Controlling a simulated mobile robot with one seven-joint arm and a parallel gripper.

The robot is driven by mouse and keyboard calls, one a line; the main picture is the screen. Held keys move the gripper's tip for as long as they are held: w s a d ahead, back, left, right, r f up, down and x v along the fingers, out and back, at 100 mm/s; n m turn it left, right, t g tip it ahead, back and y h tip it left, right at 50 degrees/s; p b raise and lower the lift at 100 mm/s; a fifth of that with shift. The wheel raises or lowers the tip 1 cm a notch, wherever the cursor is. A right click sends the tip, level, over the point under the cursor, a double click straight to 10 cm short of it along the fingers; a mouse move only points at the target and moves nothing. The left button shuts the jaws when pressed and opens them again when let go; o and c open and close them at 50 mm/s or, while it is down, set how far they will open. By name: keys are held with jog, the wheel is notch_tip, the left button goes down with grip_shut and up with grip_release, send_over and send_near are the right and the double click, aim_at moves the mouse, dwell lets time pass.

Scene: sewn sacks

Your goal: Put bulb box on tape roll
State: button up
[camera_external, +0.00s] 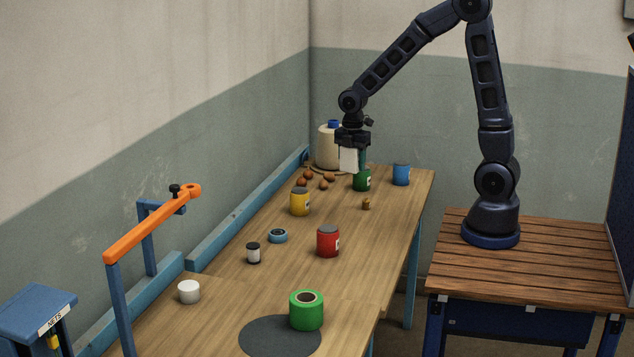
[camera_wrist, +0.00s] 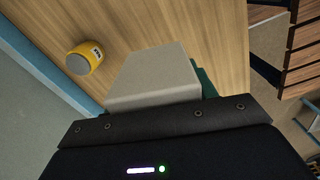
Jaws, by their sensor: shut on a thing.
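My gripper (camera_external: 353,148) is shut on a pale box, which I take for the bulb box (camera_external: 348,160). It holds the box over the far end of the table, near the green can. In the wrist view the box (camera_wrist: 155,75) juts out from the jaws, with a dark green edge beside it. A thick green roll with a tan ring in its top (camera_external: 306,311) stands at the near end of the table. A small, low blue ring-shaped thing (camera_external: 278,236) lies mid-table. Either could be the tape roll; I cannot tell which is meant.
The wooden table (camera_external: 235,270) holds a yellow can (camera_external: 300,203), red can (camera_external: 328,242), green can (camera_external: 361,181) and blue can (camera_external: 401,174). Several brown round things (camera_external: 308,178) lie by a tan sack (camera_external: 328,148). An orange bar (camera_external: 150,228) stands near left.

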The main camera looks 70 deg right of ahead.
jog(key=w+a+r+n, duration=0.2)
jog(key=w+a+n, duration=0.15)
jog(key=a, duration=0.55)
jog(key=w+a+r+n, duration=0.2)
jog(key=w+a+n, duration=0.15)
jog(key=a, duration=0.55)
notch_tip(320, 180, up, 9)
jog(key=n, duration=1.4)
send_over(306, 297)
notch_tip(306, 297, down, 19)
jog(key=shift+f, duration=0.2)
jog(key=shift+f, duration=0.1)
jog(key=o, duration=1)
